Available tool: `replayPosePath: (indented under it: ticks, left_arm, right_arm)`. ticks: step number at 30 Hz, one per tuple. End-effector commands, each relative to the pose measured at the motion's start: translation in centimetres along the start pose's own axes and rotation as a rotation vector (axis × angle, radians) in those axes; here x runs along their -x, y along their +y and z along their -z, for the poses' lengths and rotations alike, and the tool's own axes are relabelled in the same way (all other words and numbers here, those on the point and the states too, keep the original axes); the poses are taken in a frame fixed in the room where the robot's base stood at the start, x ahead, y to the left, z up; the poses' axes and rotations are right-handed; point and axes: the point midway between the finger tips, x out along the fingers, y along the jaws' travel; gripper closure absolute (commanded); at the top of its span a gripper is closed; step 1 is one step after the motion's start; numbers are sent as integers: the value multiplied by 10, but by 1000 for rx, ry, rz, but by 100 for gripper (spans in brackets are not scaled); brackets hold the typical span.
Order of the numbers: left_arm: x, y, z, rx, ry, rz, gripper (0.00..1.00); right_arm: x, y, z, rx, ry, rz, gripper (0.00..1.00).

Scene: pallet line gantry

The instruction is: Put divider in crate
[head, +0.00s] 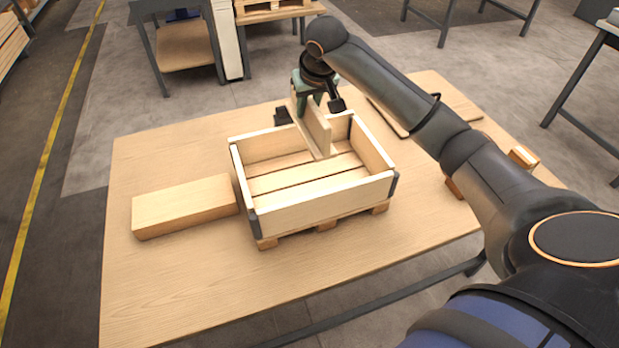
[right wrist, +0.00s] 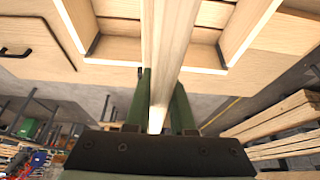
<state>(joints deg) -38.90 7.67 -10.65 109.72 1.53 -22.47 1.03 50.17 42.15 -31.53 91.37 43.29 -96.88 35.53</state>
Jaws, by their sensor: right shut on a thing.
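The divider (head: 318,134) is a pale wooden board standing on edge at the back of the crate, its near end over the crate's inside. I cannot tell whether its lower edge touches the crate floor. The crate (head: 322,208) is an open wooden box with dark corner brackets, on a small pallet on the table. My right gripper (head: 317,101) is shut on the divider above the crate's back wall. In the right wrist view the divider (right wrist: 170,45) runs between the green fingers (right wrist: 163,105), with the crate (right wrist: 247,30) beyond. My left gripper is not in view.
A wooden block (head: 184,205) lies left of the crate on the table (head: 180,290). A flat board (head: 430,100) lies at the back right, and a small block (head: 523,157) near the right edge. The table's front left is clear.

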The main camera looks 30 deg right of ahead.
Motion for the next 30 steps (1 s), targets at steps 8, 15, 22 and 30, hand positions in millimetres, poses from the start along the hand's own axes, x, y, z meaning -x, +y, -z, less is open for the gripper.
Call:
replayPosePath:
  ticks: [8,15,22,30]
  left_arm:
    - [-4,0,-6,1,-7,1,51]
    - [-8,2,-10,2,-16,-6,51]
    - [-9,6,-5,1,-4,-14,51]
    - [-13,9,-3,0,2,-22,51]
  right_arm:
    - [-53,3,-23,-3,-8,-3,100]
    - [-103,3,-45,-4,-4,-1,100]
    - [-121,2,-53,-3,-3,-1,100]
    - [-159,2,-70,-4,-4,-1,100]
